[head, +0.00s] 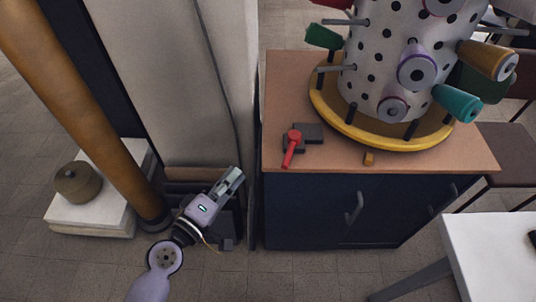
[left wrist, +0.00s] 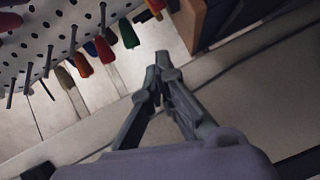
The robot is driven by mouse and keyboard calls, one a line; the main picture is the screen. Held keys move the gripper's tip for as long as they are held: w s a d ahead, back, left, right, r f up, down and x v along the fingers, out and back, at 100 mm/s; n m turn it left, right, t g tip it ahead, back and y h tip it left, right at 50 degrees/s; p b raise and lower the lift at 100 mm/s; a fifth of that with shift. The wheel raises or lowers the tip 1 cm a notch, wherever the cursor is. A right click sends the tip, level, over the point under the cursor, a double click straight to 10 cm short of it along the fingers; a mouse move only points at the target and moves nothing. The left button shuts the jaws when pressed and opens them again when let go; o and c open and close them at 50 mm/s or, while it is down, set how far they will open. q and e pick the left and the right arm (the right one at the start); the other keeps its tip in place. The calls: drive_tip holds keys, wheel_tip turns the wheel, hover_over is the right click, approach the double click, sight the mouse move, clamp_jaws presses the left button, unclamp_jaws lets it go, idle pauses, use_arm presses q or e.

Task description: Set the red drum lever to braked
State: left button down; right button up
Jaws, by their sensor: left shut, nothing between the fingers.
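The red drum lever (head: 292,147) sits on a dark block at the front left of the cabinet top, its handle slanting down towards the front edge. A spotted drum (head: 405,60) with coloured spools stands on a yellow ring (head: 340,122) behind and right of the lever. My left gripper (head: 234,176) is left of the cabinet, apart from the lever and to its lower left. In the left wrist view its fingers (left wrist: 161,62) meet at the tips with nothing between them. The lever is not seen in that view. My right gripper is not in view.
Cabinet handles (head: 354,207) stick out in front. A white table (head: 490,250) is at lower right. An orange-brown pole (head: 90,110) and pale panel (head: 170,80) stand at left.

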sight(291, 150)
use_arm(q)
drive_tip(key=x, duration=0.3)
drive_tip(key=d+p+x, duration=0.1)
drive_tip(key=x, duration=0.3)
drive_tip(key=s+p+x, duration=0.1)
drive_tip(key=x, duration=0.2)
drive_tip(key=shift+w+d+f, duration=0.25)
drive_tip(key=shift+d+f, duration=0.15)
drive_tip(key=shift+d, duration=0.2)
drive_tip(key=shift+s+d+f, duration=0.25)
drive_tip(key=shift+s+d, duration=0.05)
drive_tip(key=shift+d, duration=0.45)
